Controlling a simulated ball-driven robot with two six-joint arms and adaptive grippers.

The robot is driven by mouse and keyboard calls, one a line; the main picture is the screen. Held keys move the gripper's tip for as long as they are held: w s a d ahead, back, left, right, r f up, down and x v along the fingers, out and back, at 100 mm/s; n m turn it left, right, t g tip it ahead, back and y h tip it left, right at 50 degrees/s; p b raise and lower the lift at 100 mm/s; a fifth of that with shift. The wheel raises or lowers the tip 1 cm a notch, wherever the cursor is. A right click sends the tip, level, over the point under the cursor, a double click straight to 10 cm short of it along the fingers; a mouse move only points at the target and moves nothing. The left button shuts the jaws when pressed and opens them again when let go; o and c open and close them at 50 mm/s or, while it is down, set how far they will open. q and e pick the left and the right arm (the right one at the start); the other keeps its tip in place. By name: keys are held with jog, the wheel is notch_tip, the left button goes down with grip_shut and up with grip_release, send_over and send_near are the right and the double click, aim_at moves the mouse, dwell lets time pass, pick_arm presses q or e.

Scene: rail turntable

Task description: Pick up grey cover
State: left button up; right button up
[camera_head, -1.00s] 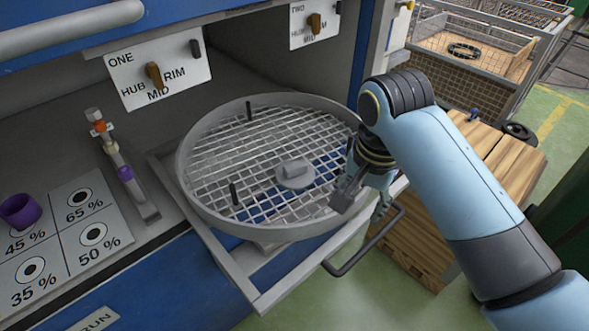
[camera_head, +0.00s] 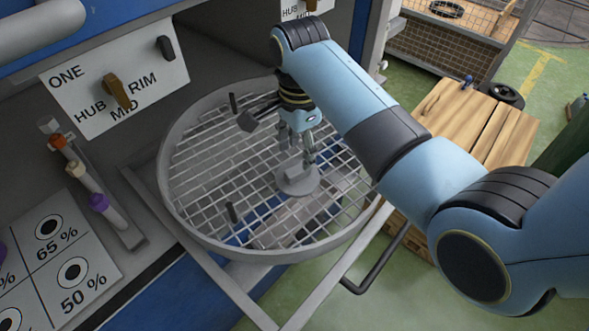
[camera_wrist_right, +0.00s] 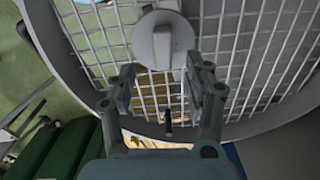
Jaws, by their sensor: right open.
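The grey cover (camera_head: 298,184) is a round disc with a raised block-shaped handle, lying at the middle of the round wire-mesh turntable (camera_head: 190,222). The cover (camera_wrist_right: 146,42) also shows at the top of the right wrist view, beyond the fingertips. My right gripper (camera_head: 297,154) hangs just above the cover, pointing down. In the right wrist view its jaws (camera_wrist_right: 162,78) are spread with nothing between them, and the handle lies ahead, roughly in line with the gap. Whether a finger touches the handle cannot be told. My left gripper is out of view.
Dark upright pegs stand on the mesh, one (camera_head: 232,212) at the near left and one (camera_head: 233,103) at the back. A raised rim surrounds the mesh. A dark bar handle (camera_head: 375,262) sticks out in front. A wooden crate (camera_head: 470,125) stands at the right.

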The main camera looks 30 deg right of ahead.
aim_at(298, 168)
jog(key=shift+s+f, duration=0.1)
jog(key=shift+f, duration=0.75)
jog(key=f, duration=0.5)
jog(key=shift+w+d+f, duration=0.1)
jog(key=shift+w+f, duration=0.1)
jog(key=shift+w, duration=0.1)
jog(key=c, duration=0.5)
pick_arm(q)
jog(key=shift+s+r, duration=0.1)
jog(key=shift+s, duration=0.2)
pick_arm(e)
grip_shut()
jog(key=shift+r, duration=0.1)
